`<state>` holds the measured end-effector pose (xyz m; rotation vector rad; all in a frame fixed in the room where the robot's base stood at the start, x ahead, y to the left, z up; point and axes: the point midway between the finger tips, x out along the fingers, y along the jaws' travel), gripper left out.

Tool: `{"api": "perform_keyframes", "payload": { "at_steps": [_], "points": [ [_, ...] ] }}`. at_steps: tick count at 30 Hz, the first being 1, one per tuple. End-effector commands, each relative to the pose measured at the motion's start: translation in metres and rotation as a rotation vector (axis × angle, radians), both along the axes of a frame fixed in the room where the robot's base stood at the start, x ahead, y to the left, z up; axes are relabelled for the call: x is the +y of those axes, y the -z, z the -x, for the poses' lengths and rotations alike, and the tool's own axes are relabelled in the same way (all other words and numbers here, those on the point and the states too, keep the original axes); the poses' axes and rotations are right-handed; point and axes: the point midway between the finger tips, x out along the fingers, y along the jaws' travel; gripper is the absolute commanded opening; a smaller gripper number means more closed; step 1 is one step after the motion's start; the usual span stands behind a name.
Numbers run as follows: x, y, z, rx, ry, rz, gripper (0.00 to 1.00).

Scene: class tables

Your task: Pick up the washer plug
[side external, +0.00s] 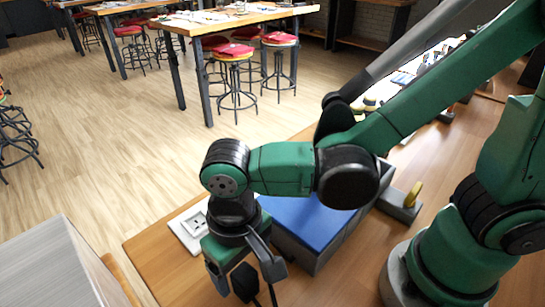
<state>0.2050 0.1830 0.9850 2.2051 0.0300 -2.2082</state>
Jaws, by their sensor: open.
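My gripper (246,272) points down at the bottom of the view, over the near end of the wooden table. Its grey fingers stand apart, open. A small black blocky thing (245,284) shows between and below the fingers, with a thin dark cord-like line beside it. It looks like the washer plug, but I cannot be sure. I cannot tell whether the fingers touch it. A white outlet plate (194,227) lies on the table just left of my wrist.
A grey box with a blue top (307,221) stands close right of my gripper. A grey block with a yellow part (413,194) is farther right. The wooden table (152,254) has its edge close on the left. A grey surface (50,272) lies beyond a gap at lower left.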

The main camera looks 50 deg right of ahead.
Motion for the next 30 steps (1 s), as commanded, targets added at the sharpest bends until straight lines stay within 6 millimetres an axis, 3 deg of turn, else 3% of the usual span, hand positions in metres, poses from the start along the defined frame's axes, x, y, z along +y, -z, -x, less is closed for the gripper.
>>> {"api": "perform_keyframes", "payload": {
  "at_steps": [9, 19, 27, 30],
  "points": [
    [0.0, 0.028, 0.0, -0.001, 0.0, -0.001, 0.78],
    [0.0, 0.031, 0.0, -0.001, 0.0, -0.001, 0.78],
    [0.0, 0.03, 0.0, -0.001, -0.001, -0.001, 0.01],
    [0.0, 0.03, 0.0, -0.001, -0.001, -0.001, 0.0]
  ]
}}
